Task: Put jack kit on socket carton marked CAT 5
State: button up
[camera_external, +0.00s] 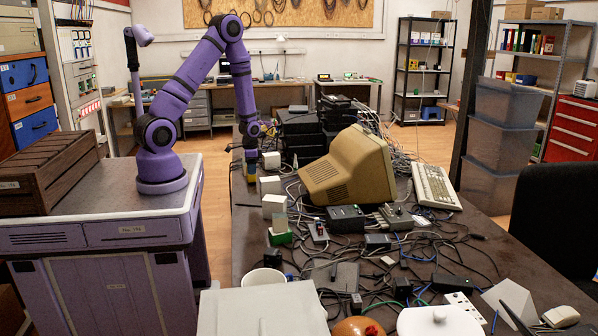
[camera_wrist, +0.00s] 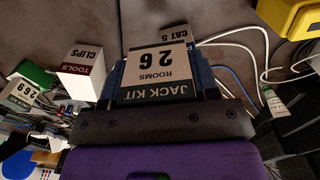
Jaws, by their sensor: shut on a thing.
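My gripper (camera_wrist: 160,85) is shut on the jack kit (camera_wrist: 155,75), a small box with a dark green band and a white label reading "JACK KIT ROOMS 26". The wrist view shows its label upside down between the fingers. The carton marked CAT 5 (camera_wrist: 178,36) shows just beyond the jack kit, partly hidden by it. I cannot tell whether the two touch. In the external view my gripper (camera_external: 250,158) points down at the far left edge of the dark table, beside a white box (camera_external: 271,160).
A carton marked CLIPS TOOLS (camera_wrist: 80,68) stands left of the jack kit in the wrist view, with another labelled box (camera_wrist: 20,92) farther left. Loose cables and a yellow thing (camera_wrist: 290,15) lie to the right. A beige monitor (camera_external: 350,168) stands on the cluttered table (camera_external: 245,225).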

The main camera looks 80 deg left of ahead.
send_over(270, 179)
jog(key=shift+s+f, duration=0.1)
jog(key=shift+f, duration=2.05)
jog(key=shift+f, duration=0.15)
jog(key=o, duration=1)
notch_tip(270, 179, up, 12)
jog(key=shift+r, duration=0.15)
